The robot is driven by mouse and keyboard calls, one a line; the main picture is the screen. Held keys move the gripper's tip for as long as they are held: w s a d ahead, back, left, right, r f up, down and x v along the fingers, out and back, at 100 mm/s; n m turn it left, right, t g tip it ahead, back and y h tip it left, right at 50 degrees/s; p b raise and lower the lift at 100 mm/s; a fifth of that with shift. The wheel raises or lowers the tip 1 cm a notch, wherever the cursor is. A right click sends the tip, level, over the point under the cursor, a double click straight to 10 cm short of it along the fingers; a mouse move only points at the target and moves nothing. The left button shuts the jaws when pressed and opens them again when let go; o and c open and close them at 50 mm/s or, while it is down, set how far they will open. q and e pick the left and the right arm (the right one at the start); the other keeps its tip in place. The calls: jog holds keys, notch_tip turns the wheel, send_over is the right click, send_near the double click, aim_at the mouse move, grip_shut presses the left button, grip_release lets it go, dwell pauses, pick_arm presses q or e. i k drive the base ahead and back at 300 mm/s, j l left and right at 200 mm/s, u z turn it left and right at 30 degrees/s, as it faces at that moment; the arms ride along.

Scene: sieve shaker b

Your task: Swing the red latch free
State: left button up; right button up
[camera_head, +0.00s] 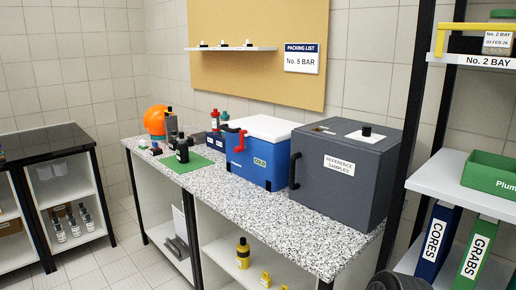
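A red latch (239,141) sits on the left-hand side of a blue cooler box (258,168) with a white lid (265,128). The latch is small in this view, and I cannot tell how firmly it is seated. The cooler carries a "COLD" label and stands on the speckled worktop. Neither of my grippers can be made out in the head view.
A grey "REFERENCE SAMPLES" case (345,170) with a black handle stands close to the right of the cooler. Dark bottles (182,150), a green mat (195,162) and an orange helmet (155,119) are to the left. The worktop's front strip (290,225) is clear.

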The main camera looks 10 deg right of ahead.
aim_at(240, 148)
jog(key=i+j+z, duration=0.45)
jog(key=j, duration=0.2)
jog(key=i+j+z, duration=0.25)
jog(key=j+z, duration=0.2)
jog(key=j, duration=0.3)
jog(key=i+j+z, duration=0.25)
jog(key=j, duration=0.2)
jog(key=k, duration=0.05)
